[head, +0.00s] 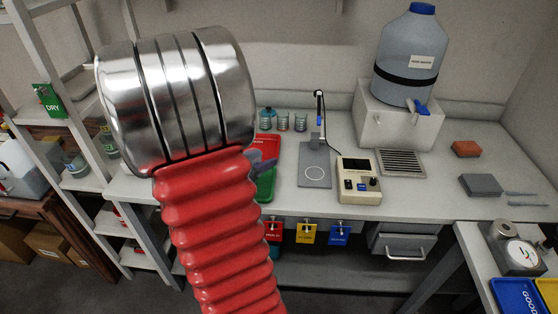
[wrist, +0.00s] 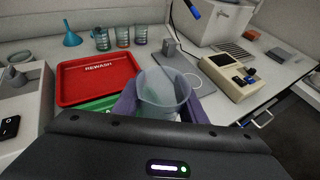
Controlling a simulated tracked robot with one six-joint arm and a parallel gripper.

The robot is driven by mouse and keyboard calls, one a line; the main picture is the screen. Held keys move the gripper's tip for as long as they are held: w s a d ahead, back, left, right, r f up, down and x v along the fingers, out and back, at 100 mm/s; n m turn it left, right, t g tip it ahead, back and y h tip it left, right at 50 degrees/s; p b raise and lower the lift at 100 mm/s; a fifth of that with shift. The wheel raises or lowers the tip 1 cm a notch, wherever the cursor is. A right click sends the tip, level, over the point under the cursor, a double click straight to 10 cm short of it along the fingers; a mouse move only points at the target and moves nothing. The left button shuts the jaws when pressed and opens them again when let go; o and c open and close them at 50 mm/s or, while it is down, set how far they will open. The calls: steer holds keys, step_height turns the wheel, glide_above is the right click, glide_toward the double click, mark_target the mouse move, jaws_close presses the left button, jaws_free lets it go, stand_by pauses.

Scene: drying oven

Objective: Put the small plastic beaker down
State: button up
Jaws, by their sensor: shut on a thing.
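The small plastic beaker (wrist: 168,88) is clear and bluish. In the wrist view it stands roughly upright between the purple fingers of my gripper (wrist: 160,106), which is shut on it. It appears over the bench, beside the green tray (wrist: 98,104) and the red REWASH tray (wrist: 72,88). I cannot tell how far its base is above the surface. In the head view my red arm hides most of the gripper and the beaker; only a bit of purple finger (head: 264,166) shows by the green tray (head: 266,188).
Three small beakers (wrist: 122,37) and a blue funnel (wrist: 71,38) stand behind the trays. A grey stand (head: 314,172), a cream instrument (head: 358,182) and a large water jug (head: 404,62) are to the right. Bare bench (head: 420,200) lies at the front right.

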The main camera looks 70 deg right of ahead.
steer(key=w+a+n+t, duration=0.5)
steer(key=w+a, duration=0.4)
steer(key=w, duration=0.4)
steer(key=w+a+n+t, duration=0.4)
steer(key=w+a+t, duration=0.3)
steer(key=w, duration=0.7)
steer(key=w+a+n+t+y, duration=0.2)
steer(key=w+a+n+y, duration=0.2)
steer(key=a, duration=1.2)
steer(key=w+a+f+n+t+y, duration=0.1)
steer(key=w+a+n+t+y, duration=0.2)
steer(key=a, duration=1.3)
steer(key=w+n+y, duration=0.2)
steer(key=w, duration=0.1)
steer(key=shift+w, duration=0.2)
